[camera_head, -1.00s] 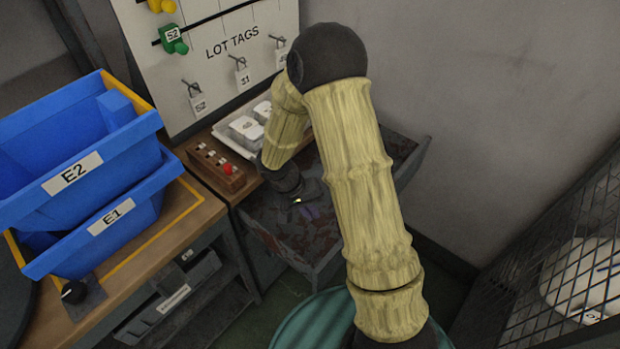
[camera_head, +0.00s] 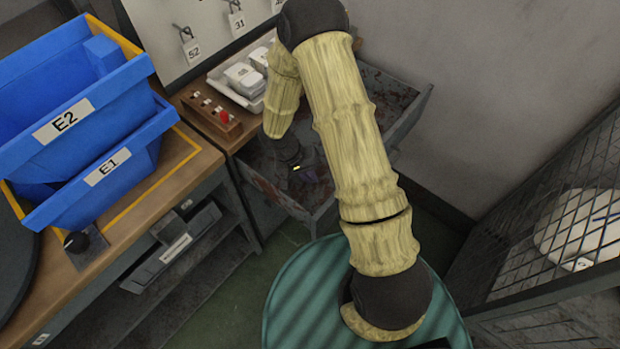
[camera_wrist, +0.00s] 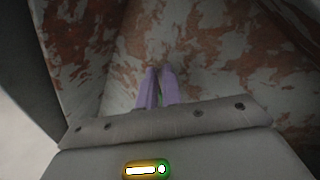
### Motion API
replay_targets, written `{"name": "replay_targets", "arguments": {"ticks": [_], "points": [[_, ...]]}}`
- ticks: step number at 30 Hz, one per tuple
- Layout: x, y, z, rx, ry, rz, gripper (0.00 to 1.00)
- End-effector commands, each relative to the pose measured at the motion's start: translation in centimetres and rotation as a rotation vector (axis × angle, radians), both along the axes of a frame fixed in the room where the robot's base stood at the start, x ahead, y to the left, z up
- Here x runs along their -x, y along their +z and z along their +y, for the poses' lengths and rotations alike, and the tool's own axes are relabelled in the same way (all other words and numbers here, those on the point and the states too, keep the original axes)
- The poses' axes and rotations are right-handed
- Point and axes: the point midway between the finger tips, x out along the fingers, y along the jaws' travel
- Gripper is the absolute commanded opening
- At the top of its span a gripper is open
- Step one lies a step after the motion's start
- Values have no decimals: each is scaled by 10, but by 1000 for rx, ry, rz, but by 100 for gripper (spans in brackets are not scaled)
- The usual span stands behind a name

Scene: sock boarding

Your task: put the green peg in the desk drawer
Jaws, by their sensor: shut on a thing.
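My gripper (camera_head: 308,176) is low inside an open drawer-like metal tray (camera_head: 268,190), right of the desk. In the wrist view its two purple fingers (camera_wrist: 159,84) are nearly together, pointing at the drawer's rust-patched inner surface (camera_wrist: 215,65). The small yellow-green light in the wrist view is on my gripper.
Blue bins E2 (camera_head: 72,140) and E1 (camera_head: 100,178) stand stacked on the desk (camera_head: 150,222). A wooden rack (camera_head: 208,114) with a red peg and a white tray (camera_head: 236,88) sit behind the drawer. A green ribbed drum (camera_head: 300,295) stands in front; a mesh cage (camera_head: 560,240) is at right.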

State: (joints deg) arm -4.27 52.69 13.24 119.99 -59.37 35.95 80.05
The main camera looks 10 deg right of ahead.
Motion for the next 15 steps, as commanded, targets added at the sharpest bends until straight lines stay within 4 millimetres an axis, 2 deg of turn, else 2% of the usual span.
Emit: {"name": "replay_targets", "arguments": {"ticks": [1,3,15], "points": [[1,-9,0,-1,1,3,0],[0,-16,0,0,1,1,0],[0,-21,0,0,0,-1,0]]}}
